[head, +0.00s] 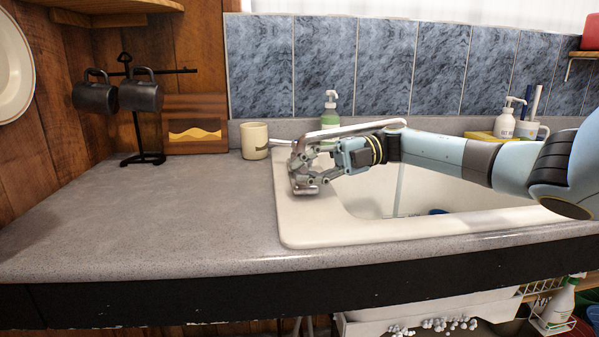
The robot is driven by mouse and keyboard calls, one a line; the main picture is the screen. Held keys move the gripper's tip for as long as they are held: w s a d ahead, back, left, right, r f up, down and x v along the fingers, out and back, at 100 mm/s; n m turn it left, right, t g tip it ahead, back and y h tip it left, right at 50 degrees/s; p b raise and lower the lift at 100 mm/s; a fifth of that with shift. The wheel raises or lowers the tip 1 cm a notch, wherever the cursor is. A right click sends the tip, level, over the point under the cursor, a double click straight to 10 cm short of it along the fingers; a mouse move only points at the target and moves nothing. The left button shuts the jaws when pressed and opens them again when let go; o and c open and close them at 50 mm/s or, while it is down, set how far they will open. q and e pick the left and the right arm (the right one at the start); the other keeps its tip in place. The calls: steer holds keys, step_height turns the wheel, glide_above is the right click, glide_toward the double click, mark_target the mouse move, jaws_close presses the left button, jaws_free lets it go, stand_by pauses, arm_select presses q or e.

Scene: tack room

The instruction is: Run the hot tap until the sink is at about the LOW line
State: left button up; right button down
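The cream sink (300,228) is set into the grey counter. A chrome tap spout (365,128) reaches right over the basin, and its tip ends above my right arm. A thin pale vertical streak (399,190) below the arm looks like running water. My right gripper (300,172) is at the sink's left rim, in front of the tap base. Its fingers point left and overlap the tap there, so I cannot tell whether they grip anything. A short metal piece (280,142), perhaps a tap handle, shows just left of it. No LOW line or clear water level shows. My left gripper is out of view.
A cream mug (254,140) and a green soap bottle (330,112) stand behind the gripper. A white pump bottle (505,122) stands at the back right. A mug stand (142,157) holds dark mugs. A blue item (437,211) lies in the basin. The left counter is clear.

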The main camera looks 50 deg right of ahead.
steer(key=shift+d, duration=0.1)
steer(key=c, duration=1.3)
jaws_free()
steer(key=shift+c, duration=0.2)
steer(key=v, duration=1.2)
steer(key=shift+s, duration=0.1)
